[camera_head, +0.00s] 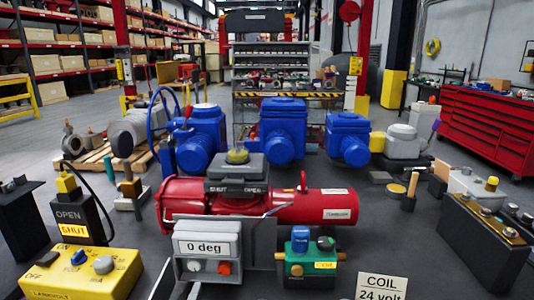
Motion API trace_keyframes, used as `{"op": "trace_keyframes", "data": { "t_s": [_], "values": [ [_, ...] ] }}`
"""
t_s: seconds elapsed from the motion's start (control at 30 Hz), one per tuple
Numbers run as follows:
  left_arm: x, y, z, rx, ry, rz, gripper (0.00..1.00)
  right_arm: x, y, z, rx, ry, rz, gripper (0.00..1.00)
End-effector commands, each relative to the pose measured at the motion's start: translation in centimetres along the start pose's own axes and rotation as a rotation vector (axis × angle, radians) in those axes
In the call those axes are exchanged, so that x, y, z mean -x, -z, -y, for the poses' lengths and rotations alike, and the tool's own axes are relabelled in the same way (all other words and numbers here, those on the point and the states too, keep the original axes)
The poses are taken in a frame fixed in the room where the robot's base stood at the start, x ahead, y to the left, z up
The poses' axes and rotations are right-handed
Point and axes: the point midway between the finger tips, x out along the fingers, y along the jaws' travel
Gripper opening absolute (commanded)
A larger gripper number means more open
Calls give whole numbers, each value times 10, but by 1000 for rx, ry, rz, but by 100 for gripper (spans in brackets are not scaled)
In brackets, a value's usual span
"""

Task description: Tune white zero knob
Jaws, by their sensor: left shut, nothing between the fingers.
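A grey indicator box (208,252) with a white "0 deg" display (205,246) stands at the front, left of centre. On its lower face are a small white knob (195,266) and an orange-red knob (224,268). Both knobs look uncovered, with no finger on them. A dark narrow shape at the lower edge, left of the box, may be part of my left gripper, but I cannot make out its fingertips clearly. Nothing shows held. My right gripper does not show.
A red cylindrical actuator (300,207) lies behind the box, with a grey "SHUT/OPEN" indicator (237,178) on top. A green unit (308,264) stands at its right. A yellow control box (83,272) is at lower left. Blue actuators (284,130) stand behind.

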Motion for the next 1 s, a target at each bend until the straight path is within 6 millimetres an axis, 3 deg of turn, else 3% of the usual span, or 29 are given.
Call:
{"op": "trace_keyframes", "data": {
  "t_s": [0.23,0.7,1.0],
  "values": [
    [1,0,-4,77,0,1,0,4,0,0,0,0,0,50],
    [9,0,-16,465,1,1,0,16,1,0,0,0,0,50],
    [0,0,-17,527,-1,0,0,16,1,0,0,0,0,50]
  ]
}}
